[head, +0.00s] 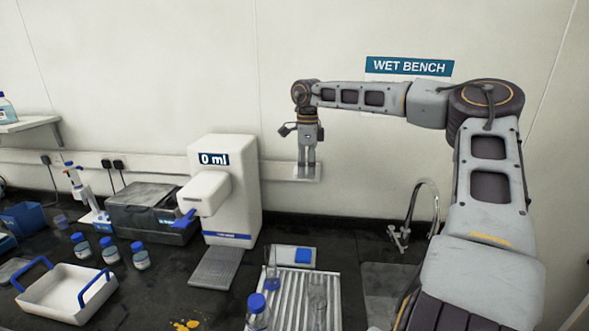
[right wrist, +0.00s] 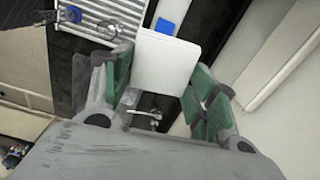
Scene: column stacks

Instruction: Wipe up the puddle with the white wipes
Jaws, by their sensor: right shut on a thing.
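My right gripper (head: 307,163) hangs fingers down in front of the back wall, well above the bench. It is shut on a white wipe (right wrist: 167,62), which shows as a flat white square between the green-padded fingers (right wrist: 160,88) in the right wrist view. In the head view the wipe (head: 306,174) is a small pale shape under the fingertips. A yellow-orange puddle (head: 186,325) lies on the dark bench at the bottom edge of the head view, partly cut off. It is far below and left of the gripper. My left gripper is not in view.
A white dispenser (head: 209,190) reading 0 ml stands left of the gripper. A ribbed drain rack (head: 292,312) holds glassware, with a blue-capped bottle (head: 257,315) beside it. A white tray (head: 67,291) with blue handles and several bottles are left. A tap (head: 400,235) stands right.

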